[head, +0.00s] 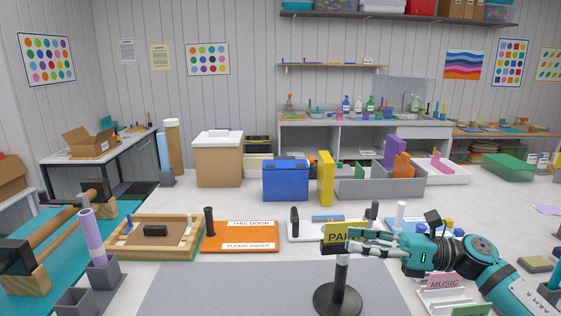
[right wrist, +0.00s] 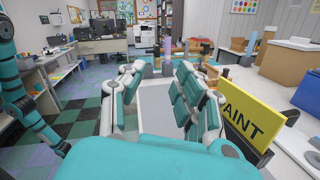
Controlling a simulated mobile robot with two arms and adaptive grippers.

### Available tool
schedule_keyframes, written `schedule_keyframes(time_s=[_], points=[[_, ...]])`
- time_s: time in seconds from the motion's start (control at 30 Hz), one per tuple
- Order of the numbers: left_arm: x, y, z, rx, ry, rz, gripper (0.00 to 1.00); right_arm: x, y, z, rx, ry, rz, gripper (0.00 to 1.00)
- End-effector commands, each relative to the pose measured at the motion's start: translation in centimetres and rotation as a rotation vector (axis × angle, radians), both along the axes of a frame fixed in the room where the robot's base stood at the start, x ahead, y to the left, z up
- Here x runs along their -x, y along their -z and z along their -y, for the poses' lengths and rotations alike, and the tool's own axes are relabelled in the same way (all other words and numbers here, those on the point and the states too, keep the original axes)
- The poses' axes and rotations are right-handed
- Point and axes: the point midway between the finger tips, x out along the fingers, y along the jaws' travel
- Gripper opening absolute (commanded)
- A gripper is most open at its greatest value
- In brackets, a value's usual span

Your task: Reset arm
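My right arm comes in from the right in the head view. Its teal and white right gripper (head: 362,241) points left, close beside a yellow PAINT sign (head: 334,232) on a black stand (head: 338,298). In the right wrist view the gripper (right wrist: 160,76) has its fingers apart, with grey mat showing between them and nothing held. The PAINT sign (right wrist: 250,112) is outside the right-hand finger there; whether they touch I cannot tell. My left gripper shows in neither view.
A pink MUSIC sign (head: 443,283) stands just below my right wrist.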

Motion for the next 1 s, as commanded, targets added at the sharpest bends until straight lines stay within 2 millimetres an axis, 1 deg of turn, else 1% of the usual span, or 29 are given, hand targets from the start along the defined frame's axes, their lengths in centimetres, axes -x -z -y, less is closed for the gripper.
schedule_keyframes(time_s=[0.03, 0.1, 0.17, 0.2, 0.27, 0.33, 0.37, 0.4, 0.47, 0.5, 0.57, 0.6, 0.67, 0.7, 0.77, 0.8, 0.93, 0.97, 1.0], points=[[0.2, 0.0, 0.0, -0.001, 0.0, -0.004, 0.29, -0.1, 0.4, -1.2, -0.072, 0.032, -0.062, 0.33], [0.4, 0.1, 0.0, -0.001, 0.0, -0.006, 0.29, -0.6, 0.6, -2.6, -0.198, 0.099, -0.171, 0.33], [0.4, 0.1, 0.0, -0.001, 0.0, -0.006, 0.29, -1.2, 1.1, -3.4, -0.33, 0.173, -0.297, 0.33], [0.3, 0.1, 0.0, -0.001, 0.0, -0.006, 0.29, -1.5, 1.5, -3.6, -0.426, 0.228, -0.396, 0.33], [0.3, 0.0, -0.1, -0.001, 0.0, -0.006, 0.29, -2.1, 2.6, -3.4, -0.576, 0.318, -0.556, 0.33], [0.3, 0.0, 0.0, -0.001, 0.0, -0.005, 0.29, -2.4, 4.6, -2.5, -0.744, 0.428, -0.751, 0.33], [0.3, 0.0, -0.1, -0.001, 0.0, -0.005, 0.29, -2.4, 5.7, -2.0, -0.816, 0.478, -0.839, 0.33], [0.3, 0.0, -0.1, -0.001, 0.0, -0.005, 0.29, -2.3, 7.5, -1.2, -0.91, 0.545, -0.956, 0.33], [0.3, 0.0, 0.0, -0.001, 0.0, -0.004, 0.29, -1.6, 10.6, 0.2, -1.047, 0.653, -1.134, 0.33], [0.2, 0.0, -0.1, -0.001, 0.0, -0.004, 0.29, -0.7, 12.9, 1.1, -1.136, 0.728, -1.253, 0.33], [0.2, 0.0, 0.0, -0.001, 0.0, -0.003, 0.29, 1.2, 16.5, 2.4, -1.267, 0.849, -1.432, 0.33], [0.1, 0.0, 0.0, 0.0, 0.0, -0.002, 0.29, 2.9, 19.0, 3.2, -1.349, 0.933, -1.547, 0.33], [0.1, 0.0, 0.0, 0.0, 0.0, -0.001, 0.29, 5.7, 22.4, 4.1, -1.456, 1.059, -1.7, 0.33], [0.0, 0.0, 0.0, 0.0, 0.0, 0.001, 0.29, 7.8, 24.4, 4.6, -1.52, 1.139, -1.788, 0.33], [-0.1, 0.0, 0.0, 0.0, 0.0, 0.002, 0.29, 10.6, 26.7, 5.1, -1.596, 1.249, -1.896, 0.33], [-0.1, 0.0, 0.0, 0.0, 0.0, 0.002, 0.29, 12.4, 27.9, 5.3, -1.638, 1.312, -1.955, 0.33], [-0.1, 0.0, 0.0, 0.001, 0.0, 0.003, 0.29, 17.4, 30.6, 5.7, -1.734, 1.493, -2.092, 0.33], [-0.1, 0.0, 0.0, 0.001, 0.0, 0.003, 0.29, 18.4, 31.1, 5.7, 1.746, -1.526, 2.112, 0.33], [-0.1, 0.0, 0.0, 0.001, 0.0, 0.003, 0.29, 19.7, 31.6, 5.7, 1.708, -1.517, 2.07, 0.33]])
